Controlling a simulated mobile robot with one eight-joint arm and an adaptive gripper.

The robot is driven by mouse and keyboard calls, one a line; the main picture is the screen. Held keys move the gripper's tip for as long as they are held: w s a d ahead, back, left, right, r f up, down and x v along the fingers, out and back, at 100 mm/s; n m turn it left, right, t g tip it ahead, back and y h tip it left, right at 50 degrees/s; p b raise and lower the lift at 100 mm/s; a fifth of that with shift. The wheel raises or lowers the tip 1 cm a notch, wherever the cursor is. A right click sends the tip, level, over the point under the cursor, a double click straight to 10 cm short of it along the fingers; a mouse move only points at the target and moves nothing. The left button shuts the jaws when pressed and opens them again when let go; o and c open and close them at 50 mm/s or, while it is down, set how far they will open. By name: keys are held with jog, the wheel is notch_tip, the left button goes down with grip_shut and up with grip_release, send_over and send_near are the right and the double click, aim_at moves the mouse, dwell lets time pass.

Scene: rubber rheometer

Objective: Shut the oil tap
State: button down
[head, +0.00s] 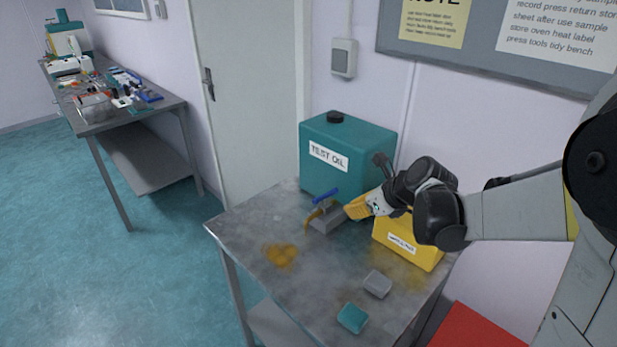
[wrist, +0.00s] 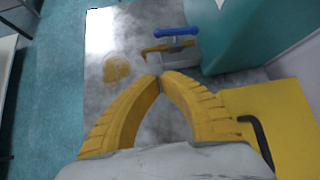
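The teal test oil tank (head: 345,150) stands at the back of the metal table. The oil tap, with a blue lever handle (head: 325,195), sticks out from its lower front; the handle also shows in the wrist view (wrist: 176,32), lying roughly across the picture. Amber oil (head: 312,220) shows below the spout, above a small grey tray (head: 328,221). My gripper (head: 354,209) is to the right of the tap, apart from the handle. In the wrist view its yellow fingers (wrist: 160,77) meet at the tips with nothing visible between them.
An amber oil puddle (head: 281,255) lies on the table (head: 255,223) left of the tap. A yellow box (head: 405,246) stands right, under my gripper. A grey block (head: 377,284) and a teal block (head: 352,318) lie near the front.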

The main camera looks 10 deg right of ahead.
aim_at(326, 199)
jog(key=shift+w+d+f+m, duration=0.15)
jog(key=shift+w+m, duration=0.2)
jog(key=shift+m, duration=0.25)
jog(key=b+x, duration=0.1)
jog(key=x, duration=0.3)
jog(key=w+r+b+x, duration=0.1)
jog(key=x, duration=0.3)
jog(key=b+x, duration=0.2)
jog(key=x, duration=0.2)
jog(key=shift+w+a+r, duration=0.2)
jog(key=shift+a+r, duration=0.05)
jog(key=shift+a, duration=0.1)
jog(key=shift+w+a, duration=0.25)
jog(key=shift+w, duration=0.25)
jog(key=shift+r, duration=0.1)
